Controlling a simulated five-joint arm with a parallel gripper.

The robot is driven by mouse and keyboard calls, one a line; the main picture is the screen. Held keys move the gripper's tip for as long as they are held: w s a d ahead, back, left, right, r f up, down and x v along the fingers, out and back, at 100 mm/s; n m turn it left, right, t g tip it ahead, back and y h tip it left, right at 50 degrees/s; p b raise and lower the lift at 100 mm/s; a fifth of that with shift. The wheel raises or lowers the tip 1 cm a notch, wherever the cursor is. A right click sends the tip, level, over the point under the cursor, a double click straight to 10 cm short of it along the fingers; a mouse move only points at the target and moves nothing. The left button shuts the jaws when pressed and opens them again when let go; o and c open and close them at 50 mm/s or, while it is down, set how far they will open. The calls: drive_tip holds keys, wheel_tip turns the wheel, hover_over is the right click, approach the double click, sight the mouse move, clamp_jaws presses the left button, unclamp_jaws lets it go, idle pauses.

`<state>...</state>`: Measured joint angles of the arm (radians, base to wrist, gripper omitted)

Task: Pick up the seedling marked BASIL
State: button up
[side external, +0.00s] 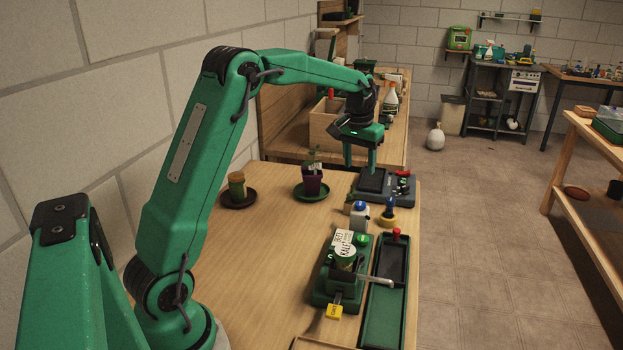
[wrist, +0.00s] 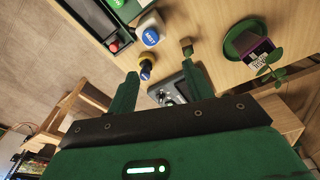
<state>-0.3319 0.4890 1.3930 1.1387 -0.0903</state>
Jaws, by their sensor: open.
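A leafy seedling in a dark purple pot (side external: 312,180) stands upright on a green saucer (side external: 299,191) on the wooden table. The same potted seedling shows at the upper right of the wrist view (wrist: 257,52). Its pale label is too small to read, so I cannot tell whether it says BASIL. My gripper (side external: 359,160) is above the table, to the right of this pot in the side view and apart from it. In the wrist view my gripper (wrist: 160,63) has its fingers spread with nothing held between them.
A small pot (side external: 237,187) stands on a dark saucer at left. Blue-topped and yellow-based items (side external: 388,214), a green stand with BEET and KALE cards (side external: 340,280) and a green tray (side external: 384,315) are nearer.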

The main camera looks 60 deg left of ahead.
drive_tip(key=n+g, duration=0.1)
drive_tip(key=n, duration=0.1)
hover_over(350, 202)
wheel_tip(350, 202, down, 11)
drive_tip(key=shift+a+f, duration=0.1)
drive_tip(key=shift+f, duration=0.05)
drive_tip(key=shift+f, duration=1.3)
drive_tip(key=shift+f, duration=0.1)
drive_tip(key=shift+f, duration=2.5)
drive_tip(key=shift+c, duration=0.2)
drive_tip(key=c, duration=1)
